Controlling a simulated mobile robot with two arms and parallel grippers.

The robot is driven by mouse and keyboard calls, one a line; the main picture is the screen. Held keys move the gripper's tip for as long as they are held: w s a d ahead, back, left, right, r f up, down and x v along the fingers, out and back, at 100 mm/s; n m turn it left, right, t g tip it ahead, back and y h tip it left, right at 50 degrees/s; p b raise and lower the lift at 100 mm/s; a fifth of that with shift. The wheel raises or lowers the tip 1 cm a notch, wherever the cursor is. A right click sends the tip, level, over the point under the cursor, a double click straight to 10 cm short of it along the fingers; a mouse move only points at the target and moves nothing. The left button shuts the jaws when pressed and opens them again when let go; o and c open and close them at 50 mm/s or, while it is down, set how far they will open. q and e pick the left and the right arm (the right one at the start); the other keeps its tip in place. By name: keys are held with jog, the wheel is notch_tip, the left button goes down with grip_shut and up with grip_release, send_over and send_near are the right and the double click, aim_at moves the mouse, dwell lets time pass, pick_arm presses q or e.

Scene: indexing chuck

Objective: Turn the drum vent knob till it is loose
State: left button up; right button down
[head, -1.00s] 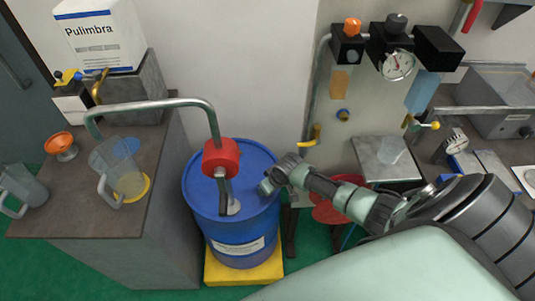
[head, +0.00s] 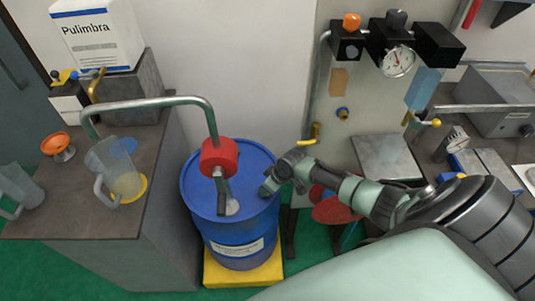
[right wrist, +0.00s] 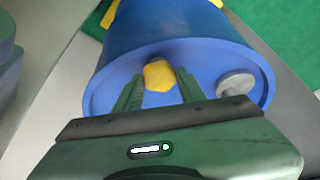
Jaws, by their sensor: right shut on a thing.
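The blue drum (head: 235,232) stands upright on a yellow base. Its vent knob (right wrist: 158,75) is a small yellow knob near the rim of the drum top in the right wrist view. My right gripper (right wrist: 158,90) is shut on the knob, with one finger on each side of it. In the head view my right gripper (head: 268,188) is at the right edge of the drum top and hides the knob. I cannot tell how loose the knob is. My left gripper is not in view.
A red pump (head: 219,157) with a bent grey pipe rises from the drum top beside my gripper. A counter with a clear jug (head: 122,180) and an orange funnel (head: 57,144) stands left. A red round seat (head: 338,210) is close under my right arm.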

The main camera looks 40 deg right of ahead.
jog(key=c, duration=0.9)
grip_release()
jog(key=shift+o, duration=0.2)
jog(key=v, duration=0.7)
jog(key=shift+r, duration=0.35)
jog(key=shift+s, duration=0.15)
